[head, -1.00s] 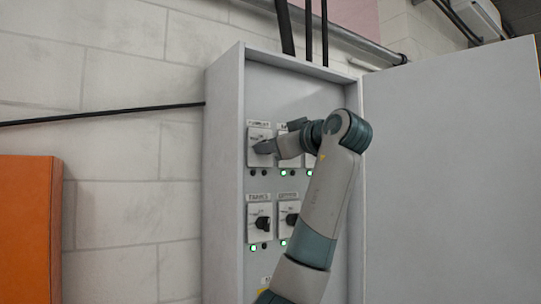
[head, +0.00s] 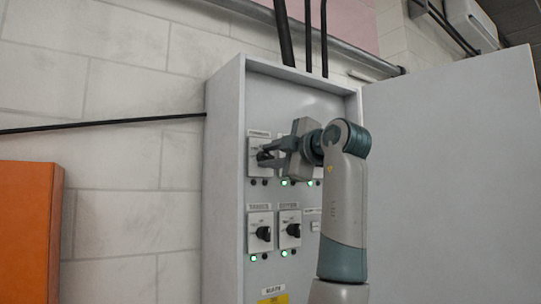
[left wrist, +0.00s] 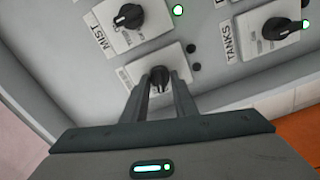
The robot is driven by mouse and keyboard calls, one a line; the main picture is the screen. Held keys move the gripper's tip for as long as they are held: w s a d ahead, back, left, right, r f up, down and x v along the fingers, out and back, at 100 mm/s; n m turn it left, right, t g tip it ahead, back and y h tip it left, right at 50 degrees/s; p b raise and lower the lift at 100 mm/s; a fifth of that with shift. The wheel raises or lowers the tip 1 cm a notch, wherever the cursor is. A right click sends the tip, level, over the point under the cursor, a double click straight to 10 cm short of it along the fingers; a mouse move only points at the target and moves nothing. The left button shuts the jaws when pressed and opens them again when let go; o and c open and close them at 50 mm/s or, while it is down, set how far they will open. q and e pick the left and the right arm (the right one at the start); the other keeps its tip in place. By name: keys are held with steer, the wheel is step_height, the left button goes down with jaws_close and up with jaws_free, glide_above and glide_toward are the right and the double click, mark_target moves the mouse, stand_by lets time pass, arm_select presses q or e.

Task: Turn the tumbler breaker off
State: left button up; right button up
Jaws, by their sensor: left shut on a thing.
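The top-left breaker (head: 255,145) in the cabinet has a white plate and a black rotary knob. Its label is too blurred in the head view to read, and my fingers partly cover it in the left wrist view. My left gripper (head: 267,156) is shut on this knob (left wrist: 159,78), one finger on each side. The knob's bar lies along the fingers in the left wrist view. The two small lamps beside this breaker (left wrist: 193,57) are dark. My right gripper is not in view.
The MIST breaker (left wrist: 128,16) and TANKS breaker (left wrist: 276,28) sit close by, each with a green lamp lit. The grey cabinet door (head: 450,150) stands open at right. An orange box (head: 28,230) is at far left.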

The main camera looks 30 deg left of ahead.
arm_select(q)
steer(key=shift+f+n, duration=0.1)
steer(key=shift+n, duration=1.5)
steer(key=o, duration=1)
